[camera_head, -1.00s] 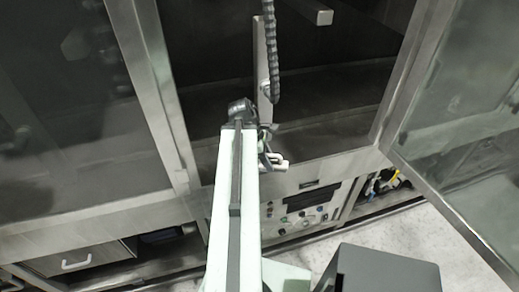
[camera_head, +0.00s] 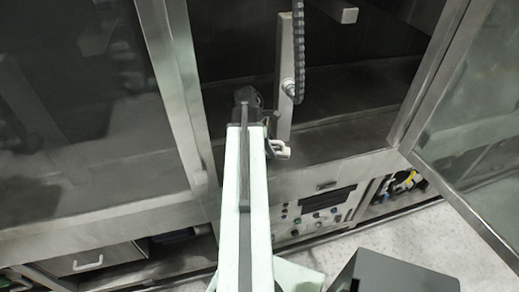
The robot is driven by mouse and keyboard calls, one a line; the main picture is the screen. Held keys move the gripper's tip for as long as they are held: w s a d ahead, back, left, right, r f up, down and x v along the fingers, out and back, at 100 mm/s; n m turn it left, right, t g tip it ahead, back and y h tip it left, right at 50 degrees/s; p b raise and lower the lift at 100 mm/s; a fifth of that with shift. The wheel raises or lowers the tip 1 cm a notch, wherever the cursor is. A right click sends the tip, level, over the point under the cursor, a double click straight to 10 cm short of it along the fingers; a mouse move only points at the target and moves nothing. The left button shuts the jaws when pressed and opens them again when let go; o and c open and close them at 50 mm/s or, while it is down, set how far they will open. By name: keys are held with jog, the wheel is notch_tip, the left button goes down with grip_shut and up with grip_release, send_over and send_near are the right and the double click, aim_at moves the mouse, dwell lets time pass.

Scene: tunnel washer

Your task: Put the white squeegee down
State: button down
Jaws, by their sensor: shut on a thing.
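My arm reaches away from me to the open washer chamber. My gripper (camera_head: 249,101) shows as a dark end beyond the arm, at the chamber's front edge; its fingertips are mostly hidden behind the arm. A small white looped piece (camera_head: 279,150) sticks out to the right of the arm's end and seems to be part of the white squeegee held there. The rest of the squeegee is hidden. I cannot tell whether it touches the chamber floor (camera_head: 345,130).
A metal bar (camera_head: 284,75) with a dark ribbed hose (camera_head: 299,45) stands upright just right of my gripper. An open glass door (camera_head: 475,130) is at the right, and a glass panel (camera_head: 90,110) at the left. A control panel (camera_head: 320,208) lies below. The chamber floor to the right is clear.

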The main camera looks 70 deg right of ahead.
jog(key=shift+d, duration=0.15)
jog(key=shift+w+d, duration=0.3)
jog(key=shift+w, duration=0.25)
notch_tip(320, 180, down, 4)
jog(key=b, duration=0.4)
jog(key=shift+s, duration=0.25)
jog(key=shift+w+a+r, duration=0.1)
jog(key=shift+w+r, duration=0.1)
jog(key=shift+w, duration=0.2)
jog(key=shift+s+f, duration=0.1)
jog(key=shift+f, duration=0.1)
jog(key=c, duration=0.9)
grip_release()
jog(key=shift+r, duration=0.1)
